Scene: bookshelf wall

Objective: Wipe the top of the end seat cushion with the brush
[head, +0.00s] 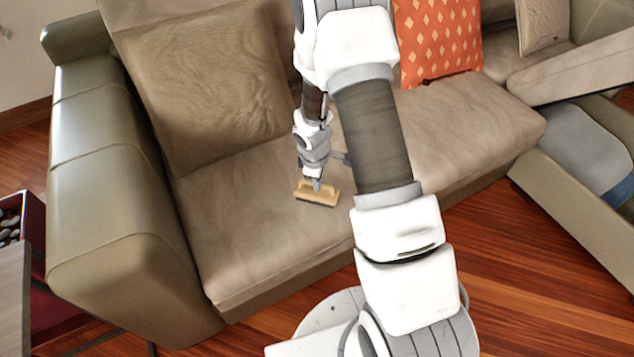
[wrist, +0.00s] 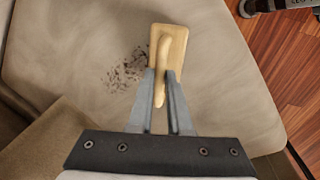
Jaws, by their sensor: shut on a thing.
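The end seat cushion (head: 235,235) is beige and lies at the left end of the sofa. It fills most of the wrist view (wrist: 60,50). My gripper (head: 316,184) points down over it and is shut on the handle of the brush (head: 318,196), a tan wooden block with a raised grip. In the wrist view the brush (wrist: 176,46) sits between the fingertips (wrist: 164,88). A patch of dark specks (wrist: 128,70) lies on the cushion just left of the brush. I cannot tell whether the bristles touch the cushion.
A beige back cushion (head: 210,85) stands behind the seat, and the sofa arm (head: 135,225) rises at the left. An orange patterned pillow (head: 438,40) rests to the right. Wooden floor (head: 500,270) is open in front. A dark red side table (head: 35,220) stands at the far left.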

